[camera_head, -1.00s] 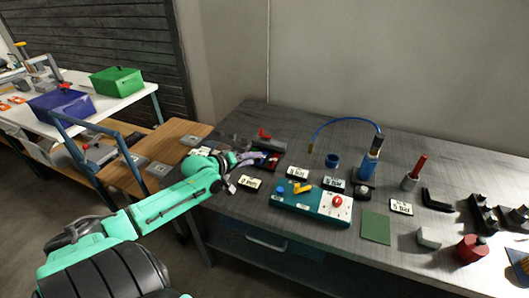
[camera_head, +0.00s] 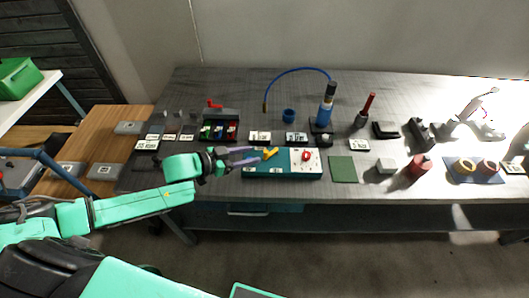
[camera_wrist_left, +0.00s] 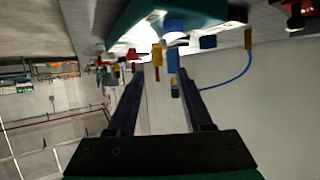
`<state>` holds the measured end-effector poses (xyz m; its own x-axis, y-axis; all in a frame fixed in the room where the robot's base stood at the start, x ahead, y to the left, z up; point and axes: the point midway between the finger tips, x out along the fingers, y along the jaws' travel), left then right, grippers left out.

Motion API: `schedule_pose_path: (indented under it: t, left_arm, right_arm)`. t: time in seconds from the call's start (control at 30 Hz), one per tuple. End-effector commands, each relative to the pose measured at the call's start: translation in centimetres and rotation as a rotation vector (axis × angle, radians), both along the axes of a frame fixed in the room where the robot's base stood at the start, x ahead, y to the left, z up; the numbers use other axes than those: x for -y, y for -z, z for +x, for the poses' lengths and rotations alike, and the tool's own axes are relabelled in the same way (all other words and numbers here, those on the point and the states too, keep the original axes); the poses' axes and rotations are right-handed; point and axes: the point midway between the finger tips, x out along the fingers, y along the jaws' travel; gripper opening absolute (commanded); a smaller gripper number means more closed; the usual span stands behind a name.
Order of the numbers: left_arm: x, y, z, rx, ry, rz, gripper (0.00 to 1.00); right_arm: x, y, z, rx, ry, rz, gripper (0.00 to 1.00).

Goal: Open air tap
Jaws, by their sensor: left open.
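A teal and white control box (camera_head: 285,172) lies near the table's front edge. It carries a yellow handle (camera_head: 270,153) on its left part and a red knob (camera_head: 306,156) on its right part. No label readable here tells which is the air tap. My left gripper (camera_head: 252,156) is open and empty, its fingers pointing right at the box's left end, close to the yellow handle. In the left wrist view the box (camera_wrist_left: 205,12) shows at the top, upside down, with a blue knob (camera_wrist_left: 175,27) beyond the open fingers. My right gripper is out of view.
A black tray with coloured bins (camera_head: 220,131) stands behind the gripper. A green mat (camera_head: 343,170) lies right of the box.

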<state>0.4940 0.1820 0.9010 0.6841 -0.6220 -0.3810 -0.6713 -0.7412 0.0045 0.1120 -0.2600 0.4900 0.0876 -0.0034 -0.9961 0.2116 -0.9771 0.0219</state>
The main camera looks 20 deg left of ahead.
Motion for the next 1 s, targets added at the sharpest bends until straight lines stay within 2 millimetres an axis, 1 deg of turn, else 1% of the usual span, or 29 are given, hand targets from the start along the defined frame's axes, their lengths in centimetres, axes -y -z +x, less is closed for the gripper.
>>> schedule_pose_path:
  t: [0.03, 0.1, 0.2, 0.3, 0.4, 0.6, 0.63, 0.67, 0.7, 0.73, 0.77, 1.0]
  left_arm:
    - [0.8, 0.0, 0.8, 0.006, 0.003, -0.002, 0.51]
    - [1.7, 0.7, 1.9, 0.004, 0.0, -0.003, 0.51]
    - [3.1, 1.5, 3.3, 0.003, 0.002, -0.003, 0.51]
    - [3.9, 2.1, 4.2, 0.002, 0.003, -0.001, 0.51]
    - [4.2, 2.4, 4.6, 0.002, 0.002, 0.002, 0.51]
    - [4.3, 2.4, 4.6, 0.001, 0.002, 0.001, 0.51]
    - [4.2, 2.4, 4.6, 0.001, 0.003, 0.001, 0.43]
    - [4.2, 2.4, 4.6, 0.001, 0.002, 0.001, 0.32]
    - [4.2, 2.4, 4.6, 0.001, 0.002, 0.001, 0.16]
    - [4.2, 2.4, 4.6, 0.001, 0.002, 0.001, 0.05]
    - [4.2, 2.4, 4.6, 0.001, 0.002, 0.001, 0.0]
    - [4.2, 2.4, 4.6, 0.001, 0.003, 0.001, 0.0]
  right_arm:
    - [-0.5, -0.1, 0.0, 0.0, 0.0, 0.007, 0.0]
    - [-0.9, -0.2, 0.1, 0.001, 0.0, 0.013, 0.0]
    - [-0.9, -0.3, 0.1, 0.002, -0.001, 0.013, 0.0]
    - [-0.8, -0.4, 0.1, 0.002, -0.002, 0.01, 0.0]
    - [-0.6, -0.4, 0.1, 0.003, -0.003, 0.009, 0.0]
    - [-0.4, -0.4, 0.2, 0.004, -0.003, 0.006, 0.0]
    - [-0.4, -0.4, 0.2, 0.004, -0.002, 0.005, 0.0]
    - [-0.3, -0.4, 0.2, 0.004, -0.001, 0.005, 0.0]
    - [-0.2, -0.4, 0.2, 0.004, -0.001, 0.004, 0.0]
    - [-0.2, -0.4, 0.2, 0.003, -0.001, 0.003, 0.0]
    - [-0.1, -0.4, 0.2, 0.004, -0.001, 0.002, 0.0]
    - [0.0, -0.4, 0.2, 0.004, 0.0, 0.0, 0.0]
